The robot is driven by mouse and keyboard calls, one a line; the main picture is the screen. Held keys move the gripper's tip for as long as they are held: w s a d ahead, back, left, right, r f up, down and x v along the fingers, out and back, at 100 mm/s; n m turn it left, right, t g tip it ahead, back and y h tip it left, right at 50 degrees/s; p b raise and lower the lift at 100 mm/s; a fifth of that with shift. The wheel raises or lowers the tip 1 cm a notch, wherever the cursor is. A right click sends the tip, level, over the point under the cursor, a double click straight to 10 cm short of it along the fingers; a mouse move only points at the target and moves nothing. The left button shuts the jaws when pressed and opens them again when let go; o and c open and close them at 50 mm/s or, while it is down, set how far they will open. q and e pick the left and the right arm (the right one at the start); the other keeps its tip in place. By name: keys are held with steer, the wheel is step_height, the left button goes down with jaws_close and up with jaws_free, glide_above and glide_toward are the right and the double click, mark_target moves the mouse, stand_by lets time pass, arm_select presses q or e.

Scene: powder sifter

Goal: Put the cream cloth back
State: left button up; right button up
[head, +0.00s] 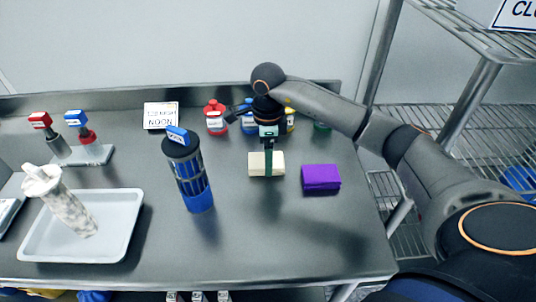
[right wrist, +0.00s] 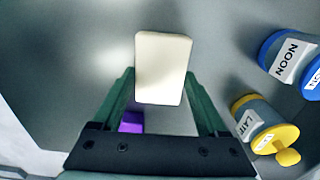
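The cream cloth (head: 277,164) is a small, thick folded block near the right-centre of the steel table. My right gripper (head: 267,160) points down over it, one green finger crossing the cloth's near face. In the right wrist view, the cream cloth (right wrist: 162,65) sits between the tips of my right gripper (right wrist: 160,80), a finger against each side. The gripper looks shut on it. I cannot tell whether its underside touches the table. A purple cloth (head: 321,178) lies just right of it and is partly hidden by a finger in the wrist view (right wrist: 131,122). My left gripper is not in view.
Behind the gripper stand jars with red (head: 215,118), blue and yellow (right wrist: 284,138) lids. A blue sifter cylinder (head: 190,172) stands left of the cloth. A white tray (head: 120,228) holds a speckled container (head: 72,207). The table's front right is clear. Wire shelves (head: 463,140) stand at right.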

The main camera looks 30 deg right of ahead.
steer(key=o, duration=0.3)
steer(key=shift+o, duration=0.2)
step_height(320, 180, up, 12)
steer(key=shift+r, duration=0.2)
stand_by(0.7)
